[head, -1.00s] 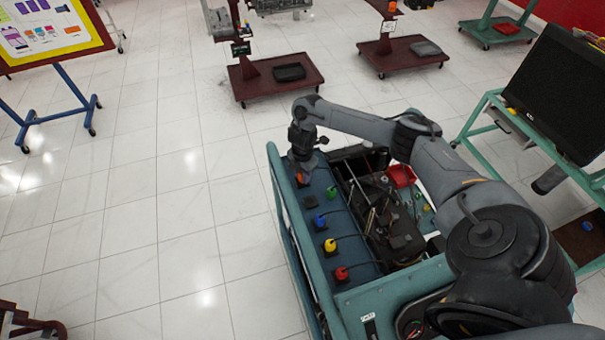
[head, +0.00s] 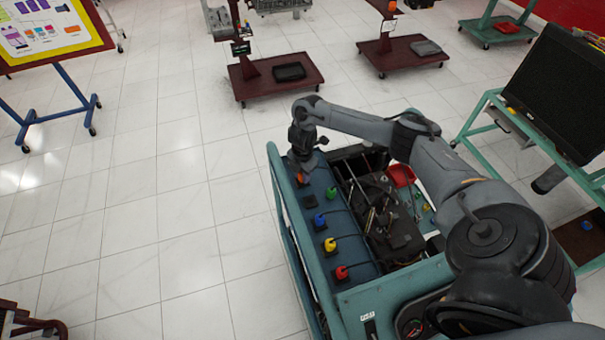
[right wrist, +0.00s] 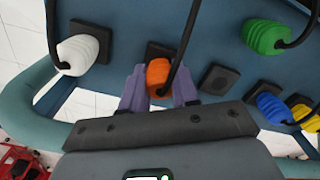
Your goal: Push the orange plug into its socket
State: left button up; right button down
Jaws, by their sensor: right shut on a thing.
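The orange plug (right wrist: 158,76) is between the fingers of my right gripper (right wrist: 158,92) in the right wrist view. The gripper is shut on it. A dark square socket (right wrist: 160,50) shows just behind the plug; I cannot tell how deep the plug sits in it. A black cable runs up from the plug. In the head view the orange plug (head: 301,179) shows small below my right gripper (head: 304,166) at the far end of the blue panel (head: 320,215). My left gripper is in no view.
A white plug (right wrist: 76,54) is left of the orange one, and green (right wrist: 266,36) and blue (right wrist: 272,107) plugs are right. An empty dark socket (right wrist: 218,79) is close by on the right. A teal frame rail (head: 287,235) edges the panel. Engine parts (head: 385,215) lie beside it.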

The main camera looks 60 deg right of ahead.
jog(key=shift+f, duration=0.2)
jog(key=c, duration=0.8)
grip_release()
jog(key=shift+r, duration=0.2)
jog(key=shift+r+p, duration=0.65)
jog(key=shift+p, duration=0.15)
jog(key=shift+r+p, duration=2.6)
jog(key=shift+r, duration=0.05)
